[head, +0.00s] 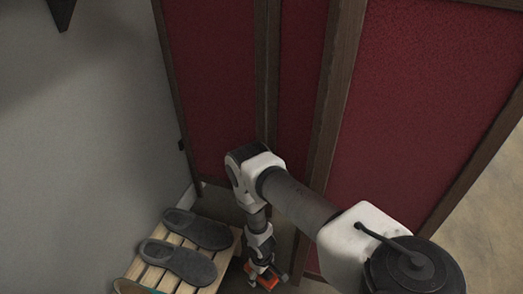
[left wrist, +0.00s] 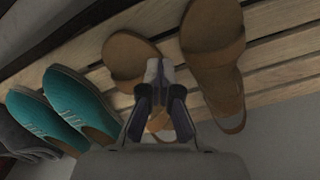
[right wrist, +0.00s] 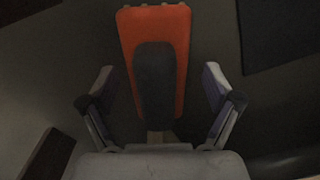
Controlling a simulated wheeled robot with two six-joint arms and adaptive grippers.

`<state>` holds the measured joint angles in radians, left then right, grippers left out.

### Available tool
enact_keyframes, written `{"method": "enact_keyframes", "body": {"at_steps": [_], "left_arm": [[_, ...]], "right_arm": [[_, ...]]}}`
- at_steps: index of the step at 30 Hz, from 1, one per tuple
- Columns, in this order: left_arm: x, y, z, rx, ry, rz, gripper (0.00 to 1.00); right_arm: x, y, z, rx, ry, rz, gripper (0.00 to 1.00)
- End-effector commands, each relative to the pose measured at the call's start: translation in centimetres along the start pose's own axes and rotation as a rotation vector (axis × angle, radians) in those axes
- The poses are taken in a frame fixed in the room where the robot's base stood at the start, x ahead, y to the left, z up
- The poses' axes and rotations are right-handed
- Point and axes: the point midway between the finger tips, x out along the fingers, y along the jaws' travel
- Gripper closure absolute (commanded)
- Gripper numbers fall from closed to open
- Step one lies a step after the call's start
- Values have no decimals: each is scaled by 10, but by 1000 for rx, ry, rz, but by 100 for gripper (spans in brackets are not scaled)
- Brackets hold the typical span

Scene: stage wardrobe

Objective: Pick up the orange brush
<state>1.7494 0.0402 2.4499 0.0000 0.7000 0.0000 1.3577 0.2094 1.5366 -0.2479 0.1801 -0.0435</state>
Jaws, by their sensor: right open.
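The orange brush (right wrist: 184,60) lies in the right wrist view with its dark middle part (right wrist: 154,80) between the fingers of my right gripper (right wrist: 159,95). That gripper is open, with a gap on both sides of the dark part. In the head view my right gripper (head: 264,276) points down at the floor beside the shoe rack, and bits of the brush's orange (head: 284,277) show around it. My left gripper (left wrist: 160,68) is shut and empty in its wrist view, in front of brown sandals. The left arm is not seen in the head view.
A slatted wooden rack (head: 157,276) with dark grey clogs (head: 178,262) stands left of my right gripper. Teal shoes (left wrist: 70,100) and brown sandals (left wrist: 212,50) show in the left wrist view. A red folding screen (head: 425,110) with wooden frames stands close behind and right.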

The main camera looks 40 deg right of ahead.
Motion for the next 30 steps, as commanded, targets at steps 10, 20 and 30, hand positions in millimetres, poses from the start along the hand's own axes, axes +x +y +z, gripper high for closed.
{"method": "enact_keyframes", "body": {"at_steps": [10,20,30], "left_arm": [[-2,0,0,0,1,0,100],[-5,0,0,0,0,0,100],[-39,0,0,0,1,0,100]], "right_arm": [[-2,0,0,1,0,0,84],[-6,0,0,1,0,0,91],[-43,-4,10,2,-4,-1,91]]}}
